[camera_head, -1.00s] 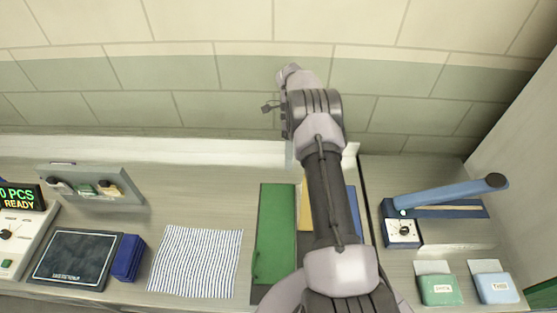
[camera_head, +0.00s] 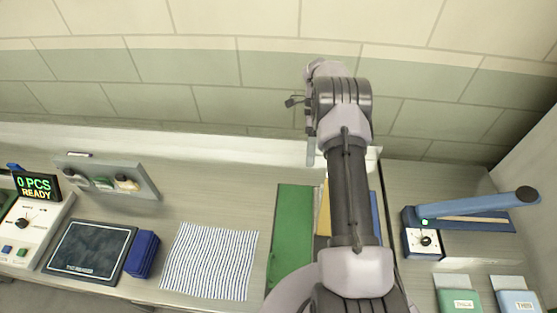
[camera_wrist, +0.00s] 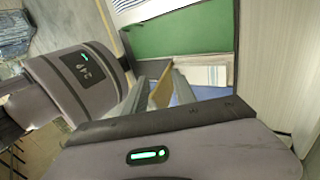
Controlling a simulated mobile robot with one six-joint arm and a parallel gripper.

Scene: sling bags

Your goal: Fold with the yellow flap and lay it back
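A long green panel (camera_head: 292,232) lies on the workbench in the head view, also seen in the wrist view (camera_wrist: 185,35). A narrow strip of the yellow flap (camera_head: 323,207) shows just right of it, partly hidden by my arm. A blue panel (camera_head: 376,212) shows on the arm's other side. In the wrist view, the yellow flap (camera_wrist: 161,90) appears as a slanted piece between the fingers of my gripper (camera_wrist: 162,78). The fingers look apart; I cannot tell whether either touches the flap. In the head view my gripper hangs at the bench's back edge.
A striped cloth (camera_head: 211,262) lies left of the panels, beside a blue stack (camera_head: 141,254) and a dark pad (camera_head: 88,248). A blue-armed device (camera_head: 470,207) and two labelled packets (camera_head: 458,301) stand right. A wall closes off the back.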

